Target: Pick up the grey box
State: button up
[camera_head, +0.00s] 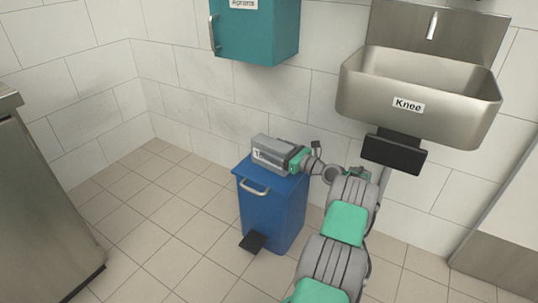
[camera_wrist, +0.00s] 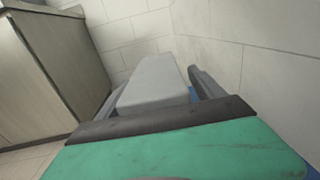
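The grey box (camera_head: 270,148) lies on the lid of the blue bin (camera_head: 272,210), with a white label on its end, only partly readable. My gripper (camera_head: 297,159) is at the box's right end, low over the lid. In the wrist view the grey box (camera_wrist: 153,83) reaches in between the fingers of my gripper (camera_wrist: 160,92). A strip of blue shows between the box and the right finger, so the gripper looks open around the box. The left finger is mostly hidden beside the box.
The bin has a front handle and a black pedal (camera_head: 252,242). A steel sink (camera_head: 418,95) with a black knee plate (camera_head: 394,152) is on the wall at right. A teal cabinet (camera_head: 255,32) hangs above. A steel unit (camera_head: 45,215) stands left; the floor between is clear.

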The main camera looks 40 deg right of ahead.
jog(key=shift+w+a, duration=0.1)
jog(key=shift+a, duration=0.05)
jog(key=c, duration=1.5)
jog(key=shift+c, duration=0.4)
jog(key=shift+r, duration=0.1)
